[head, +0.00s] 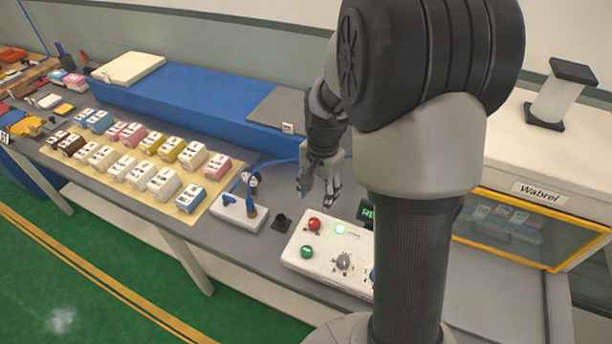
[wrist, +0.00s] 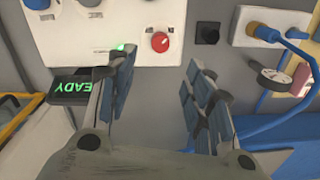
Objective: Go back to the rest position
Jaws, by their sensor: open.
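My gripper (head: 319,184) hangs over the grey table behind the white control box, with its fingers pointing down. In the wrist view my gripper (wrist: 160,85) is open, with bare grey table and nothing held between its blue-padded fingers. The control box (head: 300,264) carries a red button (head: 314,224), a green button (head: 307,252), a grey knob and a lit green lamp (head: 340,229). My arm hides the box's right part. A small dark display (wrist: 85,87) with green letters, partly readable as "EADY", stands beside the box.
A white socket block (head: 239,213) with blue plugs and cable stands left of the box. Several coloured small boxes (head: 130,170) sit on a tan mat. A long blue block (head: 190,100) lies behind. A white machine labelled "Wabrel" (head: 540,192) stands right.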

